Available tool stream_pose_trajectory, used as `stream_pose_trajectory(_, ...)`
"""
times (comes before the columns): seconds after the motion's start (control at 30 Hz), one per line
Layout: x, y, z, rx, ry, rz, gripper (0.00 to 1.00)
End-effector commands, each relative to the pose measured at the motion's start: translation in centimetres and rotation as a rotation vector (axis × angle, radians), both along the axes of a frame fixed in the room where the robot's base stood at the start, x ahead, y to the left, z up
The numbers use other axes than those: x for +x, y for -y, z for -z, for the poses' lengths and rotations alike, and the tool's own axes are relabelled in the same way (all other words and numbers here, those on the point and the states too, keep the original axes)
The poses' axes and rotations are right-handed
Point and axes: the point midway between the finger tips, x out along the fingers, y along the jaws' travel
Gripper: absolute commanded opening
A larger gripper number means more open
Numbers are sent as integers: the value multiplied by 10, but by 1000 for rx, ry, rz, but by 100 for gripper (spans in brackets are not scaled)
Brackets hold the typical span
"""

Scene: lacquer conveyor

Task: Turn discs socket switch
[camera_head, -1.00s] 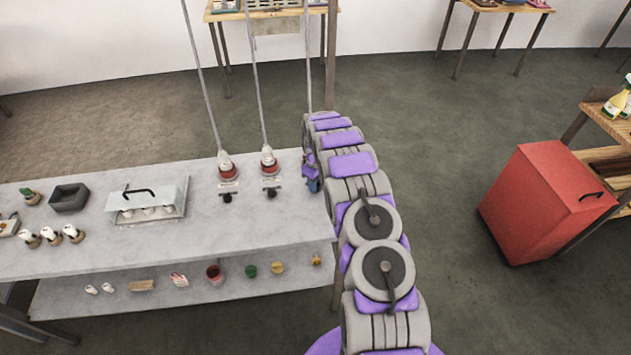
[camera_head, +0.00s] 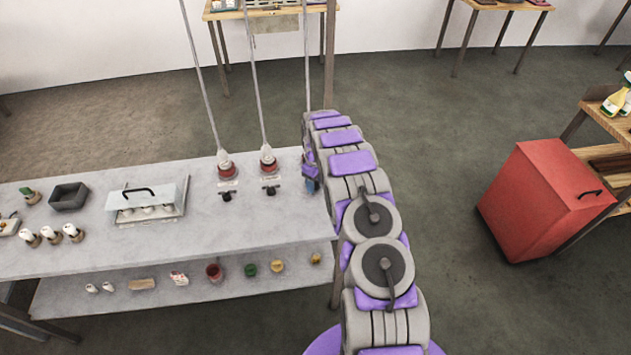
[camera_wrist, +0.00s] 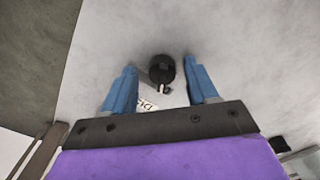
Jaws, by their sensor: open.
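In the wrist view a round black switch knob (camera_wrist: 161,69) stands on the grey tabletop. A small white label with partly readable dark letters (camera_wrist: 148,104) lies just below it, partly hidden by my gripper. My gripper (camera_wrist: 158,72), with two blue fingers, is open, and the knob shows between the fingertips with a gap on each side. I cannot tell how far above the table the fingertips are. In the head view my gripper (camera_head: 311,180) is at the table's right end, and my arm hides the knob under it. Two other black switches (camera_head: 228,196) (camera_head: 270,190) show to its left.
Two red-and-white sockets (camera_head: 226,167) (camera_head: 268,160) with hanging cords stand behind those switches. A clear-lidded box (camera_head: 148,200) and a dark tray (camera_head: 69,197) are further left on the grey table (camera_head: 230,228). A red bin (camera_head: 540,205) stands on the floor at right.

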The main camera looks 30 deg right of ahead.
Motion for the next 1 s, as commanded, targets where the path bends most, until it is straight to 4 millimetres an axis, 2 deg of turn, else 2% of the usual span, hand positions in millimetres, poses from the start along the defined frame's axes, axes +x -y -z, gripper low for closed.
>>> stream_pose_trajectory(0.27, 0, -1, -4, 0, 0, 0, 58)
stream_pose_trajectory(0.47, 1, 0, -23, 0, 2, 0, 58)
stream_pose_trajectory(0.57, 1, 0, -40, 0, 2, 0, 58)
stream_pose_trajectory(1.0, 2, 1, -139, 0, 4, -1, 58)
